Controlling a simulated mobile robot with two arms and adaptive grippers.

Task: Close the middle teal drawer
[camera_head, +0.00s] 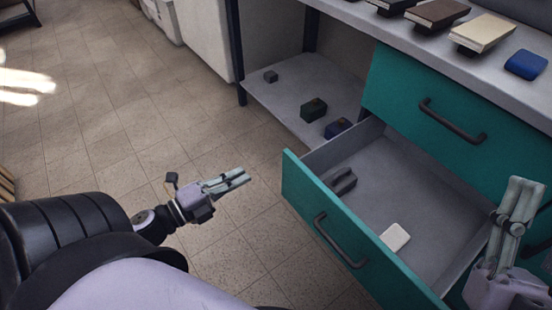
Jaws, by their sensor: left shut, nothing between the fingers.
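The middle teal drawer (300,197) stands pulled out below a shut teal drawer (410,88). Its dark bar handle (340,242) is on the front face. Inside the open drawer lie a dark grey object (342,181) and a small white block (395,237). My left gripper (236,180) is shut and empty, over the floor to the left of the drawer front and apart from it. My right gripper (522,200) shows at the right edge, in front of the drawer's right side in the picture. Its finger opening is not clear, and part of it is cut off.
The counter (380,28) above holds several book-like blocks and a blue item (525,64). A low grey shelf (290,92) left of the drawers holds a few small dark blocks. The tiled floor (110,130) at the left is mostly clear.

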